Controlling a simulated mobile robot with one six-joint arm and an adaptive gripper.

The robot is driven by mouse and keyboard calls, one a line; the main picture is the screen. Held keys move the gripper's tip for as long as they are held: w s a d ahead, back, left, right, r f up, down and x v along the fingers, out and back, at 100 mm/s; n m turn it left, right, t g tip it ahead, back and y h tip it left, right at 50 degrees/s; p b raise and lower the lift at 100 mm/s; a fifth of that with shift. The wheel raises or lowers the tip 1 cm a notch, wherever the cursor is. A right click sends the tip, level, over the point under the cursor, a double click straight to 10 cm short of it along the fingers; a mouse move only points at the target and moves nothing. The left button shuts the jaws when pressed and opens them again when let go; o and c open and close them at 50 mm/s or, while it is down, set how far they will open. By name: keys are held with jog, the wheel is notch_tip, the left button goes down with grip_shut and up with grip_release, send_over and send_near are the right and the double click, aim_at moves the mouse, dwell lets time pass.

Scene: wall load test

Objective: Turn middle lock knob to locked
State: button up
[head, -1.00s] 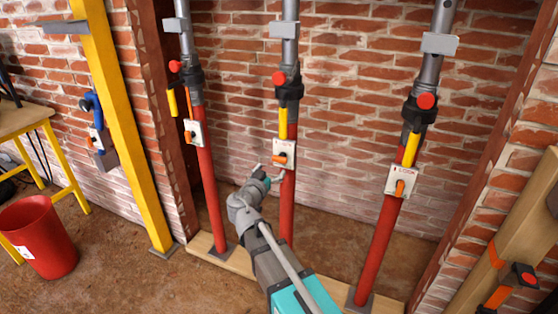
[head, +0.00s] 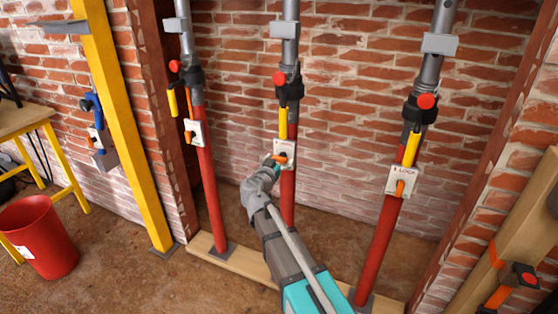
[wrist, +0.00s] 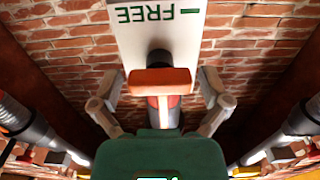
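The middle lock knob (wrist: 160,81) is an orange bar on a white plate (wrist: 178,40) in the wrist view. The plate's word FREE shows upside down in green; the bar lies across the picture. In the head view the middle knob (head: 281,158) sits low on its plate (head: 291,148) on the middle red prop, partly covered by my gripper (head: 273,162). In the wrist view my gripper (wrist: 157,84) is open, one finger on each side of the knob, with visible gaps. Nothing is held.
The left prop (head: 208,185) and right prop (head: 378,240) carry similar plates with orange knobs; the right plate (head: 401,180) reads LOCK. A yellow post (head: 125,130) and red bin (head: 40,236) stand at left. Brick wall lies behind the props.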

jog(key=c, duration=0.8)
jog(key=shift+n, duration=0.4)
jog(key=n, duration=0.8)
jog(key=shift+n, duration=0.4)
jog(key=n, duration=0.4)
jog(key=shift+n, duration=2.2)
